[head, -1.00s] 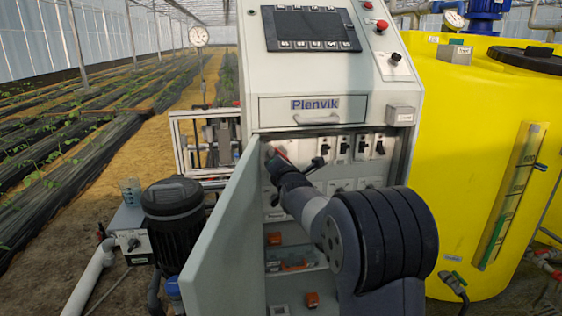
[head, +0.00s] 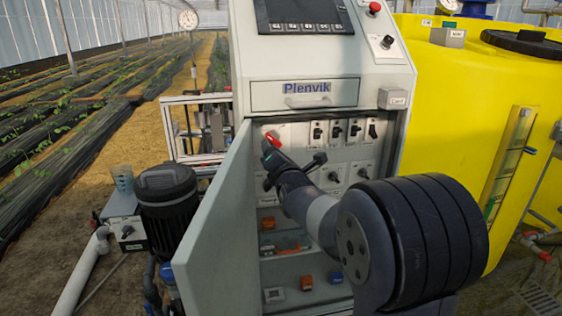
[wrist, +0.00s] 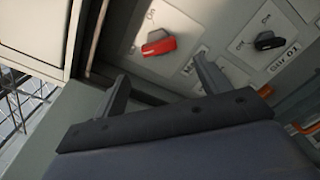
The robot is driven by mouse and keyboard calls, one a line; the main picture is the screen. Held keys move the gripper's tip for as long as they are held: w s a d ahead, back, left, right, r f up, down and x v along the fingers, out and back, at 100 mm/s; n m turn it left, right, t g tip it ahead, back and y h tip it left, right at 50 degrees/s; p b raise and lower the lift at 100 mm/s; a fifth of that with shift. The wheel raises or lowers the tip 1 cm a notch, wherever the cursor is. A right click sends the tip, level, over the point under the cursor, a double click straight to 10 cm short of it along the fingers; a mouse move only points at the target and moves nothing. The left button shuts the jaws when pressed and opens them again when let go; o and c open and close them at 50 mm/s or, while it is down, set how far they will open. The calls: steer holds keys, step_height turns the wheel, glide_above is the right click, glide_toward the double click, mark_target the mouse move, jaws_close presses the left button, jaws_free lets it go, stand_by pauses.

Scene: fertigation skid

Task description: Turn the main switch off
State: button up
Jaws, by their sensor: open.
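The main switch is a red rotary handle (wrist: 160,43) on a pale plate in the wrist view, with its handle lying nearly across the picture. In the head view, its red part (head: 273,139) shows at the upper left inside the open cabinet, just above my gripper (head: 268,155). In the wrist view, my gripper (wrist: 160,69) is open and empty. Its fingers are spread to the left and right, short of the red handle. I cannot tell the exact gap in depth. The lettering on the plate is too blurred to read fully.
A black rotary switch (wrist: 270,41) sits right of the red one. Several black switches (head: 337,132) line the panel. The open cabinet door (head: 215,225) stands close left of my arm. A yellow tank (head: 460,110) stands to the right, and a black motor (head: 168,200) to the left.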

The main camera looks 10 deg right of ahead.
mark_target(273, 143)
steer(key=shift+s, duration=1.9)
steer(key=shift+w, duration=0.1)
steer(key=w, duration=1)
steer(key=shift+w, duration=0.35)
